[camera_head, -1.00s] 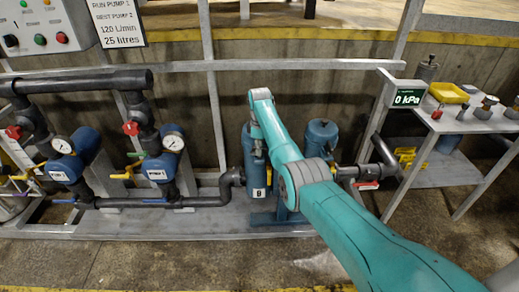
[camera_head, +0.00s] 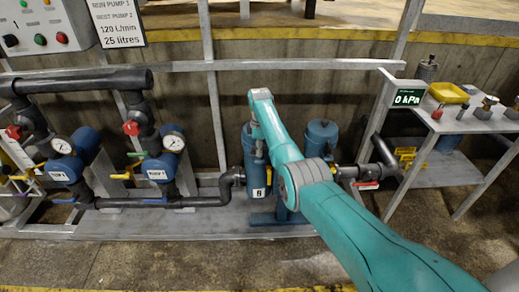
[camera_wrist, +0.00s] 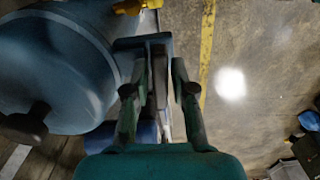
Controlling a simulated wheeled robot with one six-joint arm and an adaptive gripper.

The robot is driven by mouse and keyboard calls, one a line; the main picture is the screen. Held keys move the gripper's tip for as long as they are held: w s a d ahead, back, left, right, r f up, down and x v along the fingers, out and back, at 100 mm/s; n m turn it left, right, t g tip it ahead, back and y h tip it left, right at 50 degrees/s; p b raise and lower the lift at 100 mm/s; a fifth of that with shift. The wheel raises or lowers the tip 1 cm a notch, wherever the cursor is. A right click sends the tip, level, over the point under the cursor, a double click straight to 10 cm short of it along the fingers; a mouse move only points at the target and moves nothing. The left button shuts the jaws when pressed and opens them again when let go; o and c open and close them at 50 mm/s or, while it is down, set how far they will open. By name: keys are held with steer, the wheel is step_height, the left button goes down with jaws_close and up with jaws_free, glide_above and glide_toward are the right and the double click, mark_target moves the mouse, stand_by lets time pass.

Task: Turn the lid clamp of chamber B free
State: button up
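In the head view the blue chamber (camera_head: 248,152) with the white "B" label (camera_head: 259,193) stands left of my arm, partly hidden by it. A second blue chamber (camera_head: 322,138) stands behind the arm on the right. My gripper is hidden there. In the wrist view a large blue chamber body (camera_wrist: 55,60) fills the left, with a dark knob (camera_wrist: 28,124) at its lower left. My gripper (camera_wrist: 161,65) has its fingers apart, one on each side of a narrow grey piece (camera_wrist: 159,85) beside a blue bracket (camera_wrist: 145,42). Whether the fingers touch it is unclear.
Pumps with gauges (camera_head: 173,142) and dark pipework stand left of the chambers. A red-handled valve (camera_head: 365,185) lies to the right. A grey table (camera_head: 455,120) with a yellow tray (camera_head: 449,93) stands at right. The display (camera_head: 409,97) reads 0 kPa. Floor in front is clear.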

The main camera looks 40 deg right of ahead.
steer(key=shift+o, duration=0.5)
step_height(320, 180, up, 12)
stand_by(0.4)
stand_by(0.4)
